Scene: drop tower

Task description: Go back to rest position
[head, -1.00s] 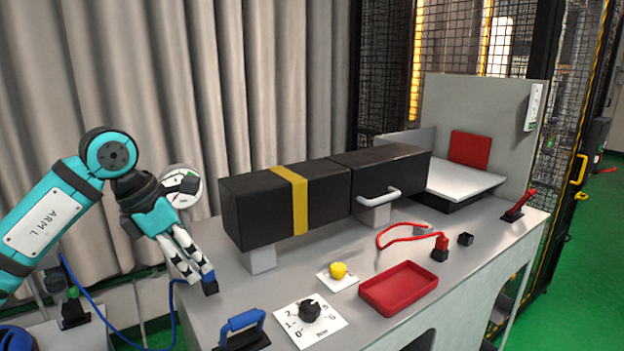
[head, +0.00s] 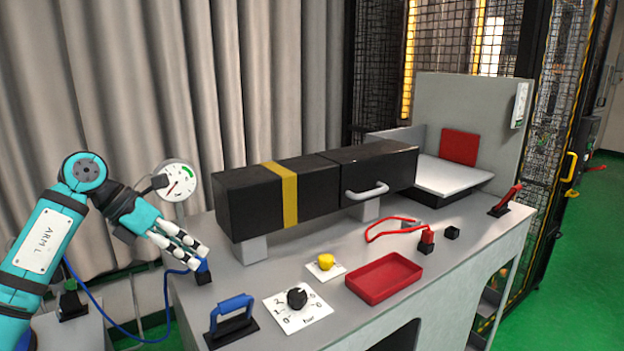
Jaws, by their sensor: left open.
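My left gripper (head: 192,254) is in the head view at the left end of the grey bench (head: 375,235). Its white and black fingers point down and right, close to a small blue-topped black part (head: 203,272) at the bench edge. I cannot tell whether they touch it. The gripper is open, and I see nothing held in it. My right gripper is not in view.
A long black box with a yellow band (head: 288,195) stands on the bench. In front are a blue handle (head: 232,318), a dial (head: 297,299), a yellow knob (head: 326,262) and a red tray (head: 384,278). A round gauge (head: 177,182) stands behind my left gripper. Green floor is free at right.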

